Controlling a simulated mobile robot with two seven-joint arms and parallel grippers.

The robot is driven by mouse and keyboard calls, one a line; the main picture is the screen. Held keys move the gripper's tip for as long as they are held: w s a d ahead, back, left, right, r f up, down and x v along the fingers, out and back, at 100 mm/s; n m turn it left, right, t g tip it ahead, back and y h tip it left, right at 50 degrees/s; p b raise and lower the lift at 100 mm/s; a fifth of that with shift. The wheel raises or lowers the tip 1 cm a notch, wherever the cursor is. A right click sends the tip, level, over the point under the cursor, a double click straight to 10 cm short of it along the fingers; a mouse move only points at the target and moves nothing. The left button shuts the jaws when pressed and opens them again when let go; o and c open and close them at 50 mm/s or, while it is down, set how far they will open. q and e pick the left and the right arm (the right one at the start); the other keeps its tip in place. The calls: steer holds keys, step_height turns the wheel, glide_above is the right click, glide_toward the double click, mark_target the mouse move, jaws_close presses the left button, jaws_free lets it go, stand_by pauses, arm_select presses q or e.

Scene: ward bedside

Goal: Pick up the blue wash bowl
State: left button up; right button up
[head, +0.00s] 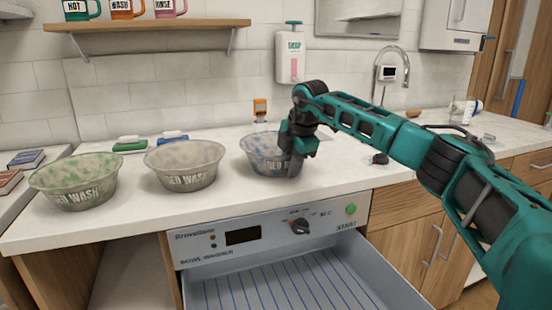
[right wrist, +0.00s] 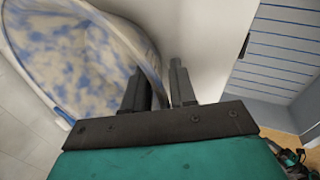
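The blue wash bowl (head: 258,158), white with blue mottling, stands upright on the counter, the rightmost of three bowls. My right gripper (head: 291,168) is at its right rim and hides part of that side. In the right wrist view, the blue-mottled bowl (right wrist: 75,65) fills the left, and its rim runs between the two fingers of the right gripper (right wrist: 160,85). The fingers are apart, one on the bowl's inner side and one outside, with a gap showing beside the rim. My left gripper is not in view.
A grey-beige bowl (head: 185,165) and a green bowl (head: 76,182) stand to the left on the counter (head: 225,200). A bowl washer's drawer (head: 290,285) is pulled out below. A soap dispenser (head: 289,58) hangs behind. A small dark object (head: 379,159) lies to the right.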

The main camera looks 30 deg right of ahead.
jaws_close()
steer(key=shift+r, duration=0.1)
stand_by(0.4)
